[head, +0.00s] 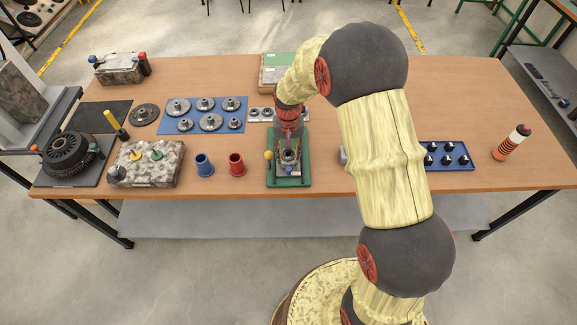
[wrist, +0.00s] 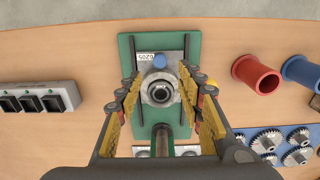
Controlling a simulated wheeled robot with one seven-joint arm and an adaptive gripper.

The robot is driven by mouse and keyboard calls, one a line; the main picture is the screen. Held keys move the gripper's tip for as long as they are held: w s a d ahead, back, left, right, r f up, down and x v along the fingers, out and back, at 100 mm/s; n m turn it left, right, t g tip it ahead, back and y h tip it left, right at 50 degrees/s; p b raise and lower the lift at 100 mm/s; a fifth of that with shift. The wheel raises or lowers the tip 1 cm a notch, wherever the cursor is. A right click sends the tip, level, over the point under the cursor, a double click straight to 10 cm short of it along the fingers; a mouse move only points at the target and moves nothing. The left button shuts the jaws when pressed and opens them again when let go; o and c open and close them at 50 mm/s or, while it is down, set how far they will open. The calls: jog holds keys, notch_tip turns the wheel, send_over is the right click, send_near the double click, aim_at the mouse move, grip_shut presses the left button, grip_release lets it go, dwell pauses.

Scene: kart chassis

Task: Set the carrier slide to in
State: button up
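A green fixture plate (head: 301,179) stands near the front middle of the table; it also shows in the wrist view (wrist: 127,50), with two dark rails. On it sits a light grey block, seemingly the carrier slide (wrist: 150,98), with a dark-bored ring and a blue knob (wrist: 158,60). In the head view the blue knob (head: 289,168) is at the front side. My gripper (wrist: 167,90) is open above the fixture, its fingers on either side of the carrier. I cannot tell whether they touch it. My wrist hides part of the fixture in the head view.
A blue cup (head: 204,166) and a red cup (head: 236,165) stand left of the fixture. A blue mat with several gears (head: 206,115) lies behind them. A grey switch box (wrist: 38,98) is on the other side. A yellow ball (head: 267,155) shows at the fixture's left edge.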

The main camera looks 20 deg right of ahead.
aim_at(288, 168)
jog(key=shift+f+b, duration=0.55)
jog(key=shift+f, duration=3.35)
jog(key=c, duration=0.3)
grip_shut()
